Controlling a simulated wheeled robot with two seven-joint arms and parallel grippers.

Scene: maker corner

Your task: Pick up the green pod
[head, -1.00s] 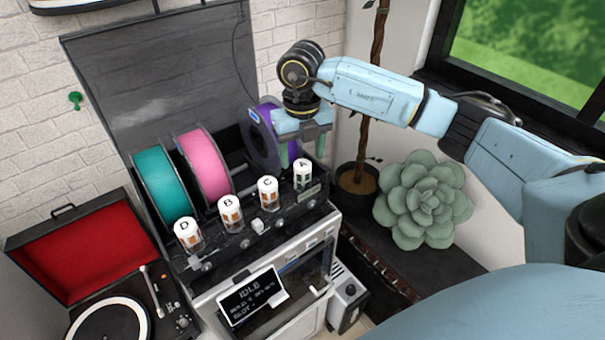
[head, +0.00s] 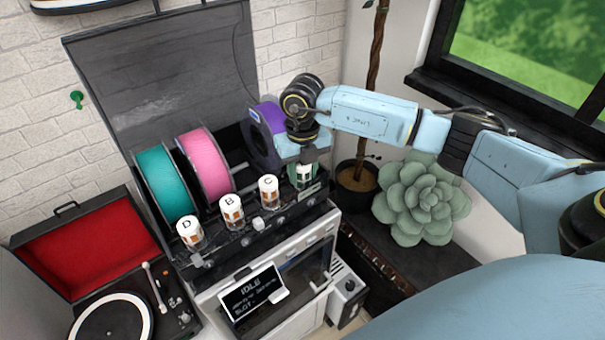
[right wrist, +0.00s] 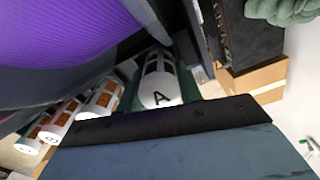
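The green pod (right wrist: 157,84) is a white-capped cylinder marked A, with dark green showing through its side windows. It stands upright at the right end of the row on the printer's front ledge. My left gripper is not in view.
Pods C (head: 269,192), B (head: 231,212) and D (head: 190,234) stand left along the ledge. Purple (head: 263,140), pink (head: 203,165) and teal (head: 162,186) spools stand behind. A succulent (head: 422,203) is at right, an open record player (head: 110,315) at left.

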